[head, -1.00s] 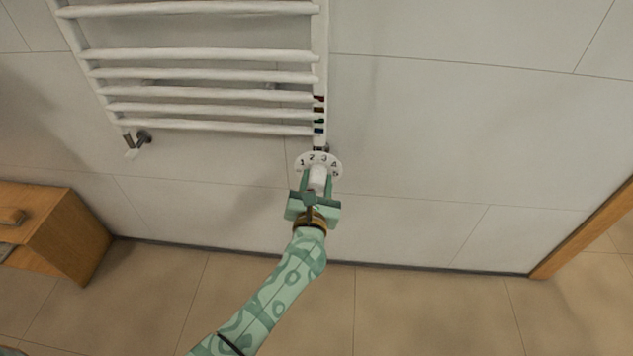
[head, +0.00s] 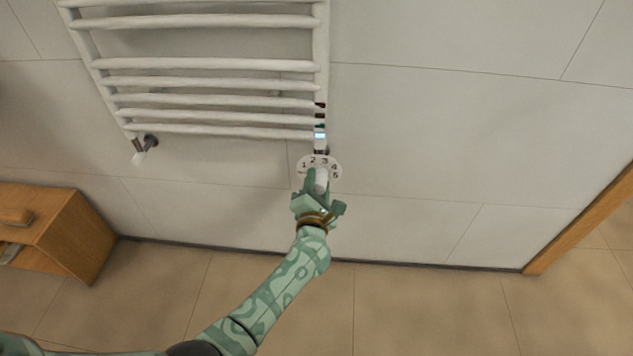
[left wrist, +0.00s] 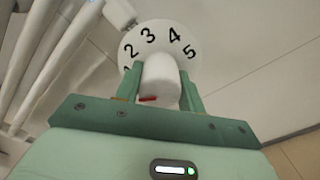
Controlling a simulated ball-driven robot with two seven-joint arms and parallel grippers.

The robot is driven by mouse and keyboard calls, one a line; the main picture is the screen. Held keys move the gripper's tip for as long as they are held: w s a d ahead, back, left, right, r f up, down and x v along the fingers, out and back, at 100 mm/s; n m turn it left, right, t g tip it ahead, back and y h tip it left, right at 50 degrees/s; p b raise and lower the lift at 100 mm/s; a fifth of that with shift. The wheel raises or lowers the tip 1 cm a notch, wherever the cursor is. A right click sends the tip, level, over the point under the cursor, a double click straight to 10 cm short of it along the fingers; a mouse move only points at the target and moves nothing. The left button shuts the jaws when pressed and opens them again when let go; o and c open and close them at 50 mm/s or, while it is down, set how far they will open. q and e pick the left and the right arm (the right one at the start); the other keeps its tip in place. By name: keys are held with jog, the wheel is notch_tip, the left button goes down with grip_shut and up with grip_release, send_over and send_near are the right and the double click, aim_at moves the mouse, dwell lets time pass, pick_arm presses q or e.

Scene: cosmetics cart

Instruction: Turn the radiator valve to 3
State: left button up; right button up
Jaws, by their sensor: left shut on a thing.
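The radiator valve has a round white dial (head: 306,161) with black numbers 1 to 5, below the radiator's lower right corner. The dial also shows in the left wrist view (left wrist: 187,34). Its white knob (head: 321,180) stands out from the dial's middle. My left gripper (head: 316,184) is shut on the knob, one finger on each side, and is rolled to one side. In the left wrist view the knob (left wrist: 160,78) sits between the green fingers, with a short red mark low on its left side. Which number the knob points to I cannot tell. My right gripper is out of view.
The white towel radiator (head: 210,83) hangs on the tiled wall. Small coloured lamps line its right post; the lowest (head: 320,136) glows pale blue. A wooden cabinet (head: 60,235) stands at left, a wooden frame (head: 580,235) at right. The floor between is clear.

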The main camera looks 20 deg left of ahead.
pick_arm(q)
jog(key=m+p, duration=0.1)
jog(key=m, duration=0.5)
jog(key=shift+m+p, duration=0.3)
jog(key=shift+p, duration=0.1)
jog(key=m, duration=0.2)
jog(key=shift+m+p, duration=0.3)
jog(key=m, duration=0.2)
jog(key=shift+m, duration=0.4)
jog(key=shift+f+m+p, duration=0.15)
jog(key=shift+m+p, duration=0.3)
jog(key=shift+m, duration=1.55)
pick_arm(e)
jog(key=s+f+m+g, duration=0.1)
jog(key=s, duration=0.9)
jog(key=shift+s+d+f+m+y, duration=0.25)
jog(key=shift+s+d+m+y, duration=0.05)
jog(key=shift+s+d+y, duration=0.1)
pick_arm(q)
jog(key=shift+s, duration=0.1)
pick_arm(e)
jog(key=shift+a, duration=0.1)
pick_arm(q)
jog(key=o, duration=0.9)
jog(key=shift+d+f, duration=0.1)
jog(key=shift+o, duration=0.4)
